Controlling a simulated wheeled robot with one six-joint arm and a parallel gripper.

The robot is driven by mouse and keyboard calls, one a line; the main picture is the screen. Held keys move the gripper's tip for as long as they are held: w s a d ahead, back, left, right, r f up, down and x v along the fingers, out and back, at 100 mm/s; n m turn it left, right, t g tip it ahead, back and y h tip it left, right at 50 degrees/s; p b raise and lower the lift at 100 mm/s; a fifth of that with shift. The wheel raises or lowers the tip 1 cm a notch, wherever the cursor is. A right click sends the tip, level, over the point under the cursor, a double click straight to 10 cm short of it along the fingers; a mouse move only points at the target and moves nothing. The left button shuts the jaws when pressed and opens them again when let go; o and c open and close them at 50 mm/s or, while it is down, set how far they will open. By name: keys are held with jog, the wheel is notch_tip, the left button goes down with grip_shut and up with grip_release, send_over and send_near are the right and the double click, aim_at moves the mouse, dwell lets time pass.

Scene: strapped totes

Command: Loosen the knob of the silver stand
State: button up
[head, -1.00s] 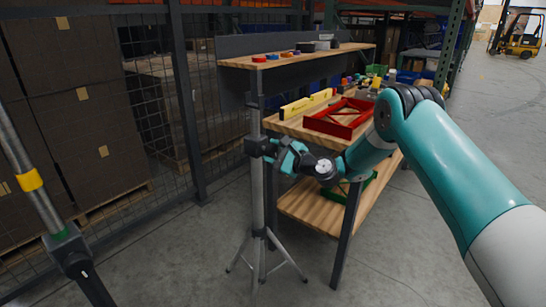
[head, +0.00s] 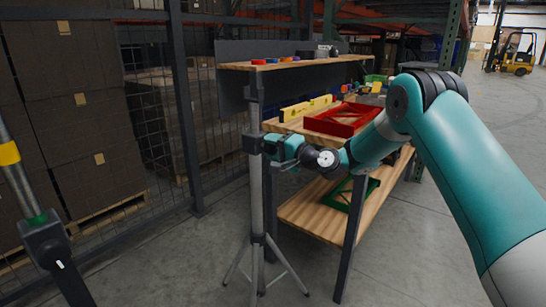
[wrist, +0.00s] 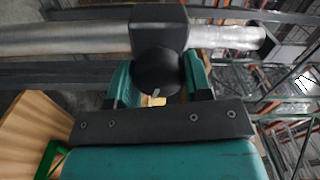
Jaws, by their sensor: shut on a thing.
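The silver stand (head: 256,200) is an upright tripod with a grey metal pole and splayed legs on the floor. A black collar (head: 252,143) sits partway up the pole and also shows in the wrist view (wrist: 158,22). The collar's round black knob (wrist: 157,68) faces the wrist camera and has a small pale mark near its lower edge. My gripper (head: 268,147) reaches the collar from the right. In the wrist view its two teal fingers (wrist: 158,82) stand on either side of the knob, shut on it. In the head view the gripper hides the knob.
A workbench (head: 330,222) stands right behind the stand, with a red frame (head: 340,120), a yellow level (head: 305,108) and a green frame (head: 350,193). Another pole with a yellow band (head: 9,153) is at the left. Mesh fencing and boxes (head: 75,130) are behind.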

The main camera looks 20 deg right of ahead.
jog(key=n+b, duration=0.3)
jog(key=shift+f+n+b, duration=0.3)
jog(key=shift+n+b, duration=0.05)
jog(key=shift+n, duration=0.05)
jog(key=n+b, duration=0.4)
jog(key=b, duration=0.1)
jog(key=shift+s+n, duration=0.1)
jog(key=shift+n, duration=0.2)
jog(key=n+b, duration=0.5)
jog(key=b, duration=0.1)
jog(key=shift+a+r, duration=0.1)
jog(key=shift+a, duration=0.05)
jog(key=n+b, duration=0.3)
jog(key=shift+r+n+b, duration=0.15)
jog(key=shift+n+b, duration=0.15)
jog(key=shift+b, duration=0.05)
jog(key=shift+r, duration=0.1)
jog(key=o, duration=0.9)
jog(key=p+v, duration=0.1)
jog(key=v, duration=1.6)
jog(key=shift+s, duration=0.2)
